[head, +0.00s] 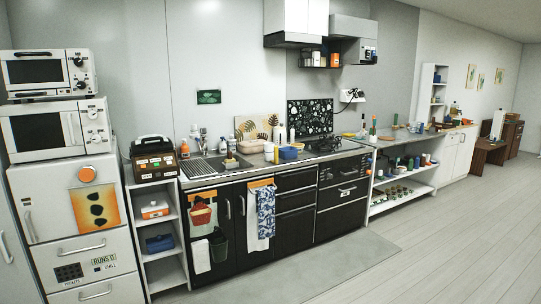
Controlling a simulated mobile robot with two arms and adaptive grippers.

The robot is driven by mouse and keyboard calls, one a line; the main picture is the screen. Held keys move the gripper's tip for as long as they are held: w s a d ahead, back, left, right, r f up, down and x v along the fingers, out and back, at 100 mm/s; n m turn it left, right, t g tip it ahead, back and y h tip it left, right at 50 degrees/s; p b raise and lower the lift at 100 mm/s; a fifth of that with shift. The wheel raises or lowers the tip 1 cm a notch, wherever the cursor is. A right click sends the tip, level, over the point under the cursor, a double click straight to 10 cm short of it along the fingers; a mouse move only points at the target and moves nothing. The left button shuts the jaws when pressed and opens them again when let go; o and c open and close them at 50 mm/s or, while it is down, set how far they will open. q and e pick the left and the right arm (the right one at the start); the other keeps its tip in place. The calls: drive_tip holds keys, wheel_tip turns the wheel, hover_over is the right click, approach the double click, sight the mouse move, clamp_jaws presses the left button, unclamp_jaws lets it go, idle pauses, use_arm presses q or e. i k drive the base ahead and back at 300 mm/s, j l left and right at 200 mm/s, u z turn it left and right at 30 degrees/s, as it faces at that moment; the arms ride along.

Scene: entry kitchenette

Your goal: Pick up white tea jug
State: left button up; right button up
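I cannot make out a white tea jug for certain. Several small items stand on the kitchen counter (335,156), and they are too small to tell apart well. A pale upright item (281,134) stands at the back of the counter, right of the sink (205,166). A blue container (288,153) sits near the counter's front edge. Neither of my grippers is in view.
A white fridge (65,215) with two ovens above stands at the left. Towels (264,212) hang on the dark cabinet fronts. A lower shelf unit (405,190) continues right. A grey mat (345,265) and open wooden floor (470,235) lie in front.

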sight(270, 151)
drive_tip(key=i+j+z, duration=0.1)
drive_tip(key=i+j, duration=0.2)
drive_tip(key=i, duration=0.3)
drive_tip(key=i+j+z, duration=0.15)
drive_tip(key=i+j, duration=0.15)
drive_tip(key=i, duration=0.3)
drive_tip(key=i+j+z, duration=0.1)
drive_tip(key=i+j, duration=0.3)
drive_tip(key=i, duration=0.2)
drive_tip(key=i+l+z, duration=0.15)
drive_tip(key=i+z, duration=0.15)
drive_tip(key=i, duration=0.65)
drive_tip(key=i+j+z, duration=0.1)
drive_tip(key=i+z, duration=0.25)
drive_tip(key=i, duration=0.55)
